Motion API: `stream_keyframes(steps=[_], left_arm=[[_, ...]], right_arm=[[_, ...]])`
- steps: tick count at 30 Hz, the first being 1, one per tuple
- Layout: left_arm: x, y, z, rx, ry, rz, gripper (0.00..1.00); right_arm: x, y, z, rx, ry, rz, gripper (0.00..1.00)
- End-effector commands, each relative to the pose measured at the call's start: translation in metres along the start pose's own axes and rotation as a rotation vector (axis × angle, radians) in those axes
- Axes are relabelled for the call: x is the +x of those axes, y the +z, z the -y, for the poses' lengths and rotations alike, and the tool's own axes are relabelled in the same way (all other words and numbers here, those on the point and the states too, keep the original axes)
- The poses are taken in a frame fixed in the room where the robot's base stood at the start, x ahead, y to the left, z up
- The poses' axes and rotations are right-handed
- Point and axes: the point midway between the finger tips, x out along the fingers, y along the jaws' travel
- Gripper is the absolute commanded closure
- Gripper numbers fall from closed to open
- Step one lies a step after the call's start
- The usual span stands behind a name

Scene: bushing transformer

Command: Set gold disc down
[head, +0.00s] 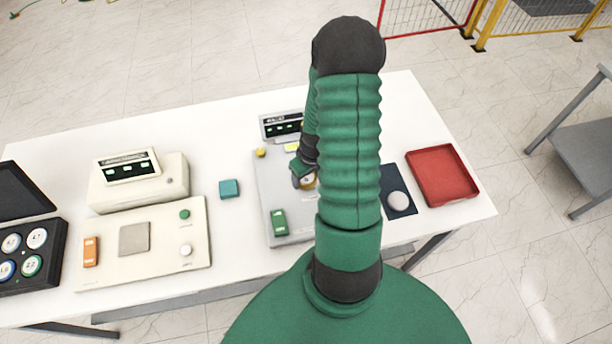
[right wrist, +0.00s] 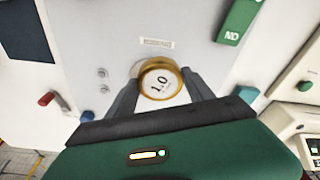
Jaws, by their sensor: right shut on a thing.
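The gold disc (right wrist: 160,79) has a gold rim and a white face marked "1.0". In the right wrist view it sits between the two fingers of my right gripper (right wrist: 162,90), which is shut on it. The disc is over the grey panel of a device (right wrist: 195,30), near a small label; whether it touches the panel I cannot tell. In the head view the disc (head: 309,181) shows only partly beside my right gripper (head: 302,181), and my own arm covers much of the device (head: 268,190). My left gripper is not in view.
A dark mat with a pale round object (head: 398,201) and a red tray (head: 443,176) are to the right. A teal cube (head: 229,189), a cream instrument (head: 140,182) and a black case of discs (head: 30,255) are left.

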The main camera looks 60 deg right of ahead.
Motion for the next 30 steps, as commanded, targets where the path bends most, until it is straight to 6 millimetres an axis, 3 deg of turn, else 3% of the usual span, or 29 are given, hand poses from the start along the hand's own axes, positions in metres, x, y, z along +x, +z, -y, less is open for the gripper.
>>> stream_keyframes(steps=[3, 6, 12, 14, 23, 24, 28, 30], left_arm=[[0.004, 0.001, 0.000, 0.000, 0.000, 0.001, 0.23], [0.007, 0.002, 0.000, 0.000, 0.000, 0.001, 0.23], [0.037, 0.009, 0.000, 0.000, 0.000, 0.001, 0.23], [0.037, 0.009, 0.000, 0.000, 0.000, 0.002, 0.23], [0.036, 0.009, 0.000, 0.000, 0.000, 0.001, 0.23], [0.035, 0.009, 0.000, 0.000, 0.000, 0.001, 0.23], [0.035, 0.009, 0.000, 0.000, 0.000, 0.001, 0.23], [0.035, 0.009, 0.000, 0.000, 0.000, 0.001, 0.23]], right_arm=[[0.008, -0.022, -0.015, -0.001, 0.001, 0.000, 0.96], [0.011, -0.030, -0.020, -0.001, 0.000, 0.001, 0.96], [0.046, -0.024, -0.020, -0.001, 0.001, 0.001, 0.96], [0.046, -0.025, -0.020, 0.000, 0.002, 0.000, 1.00], [0.048, -0.025, -0.021, 0.000, 0.000, 0.001, 1.00], [0.046, -0.025, -0.021, 0.000, 0.000, 0.001, 0.34], [0.046, -0.025, -0.021, 0.000, 0.000, 0.001, 0.18], [0.046, -0.025, -0.021, 0.000, 0.000, 0.001, 0.18]])
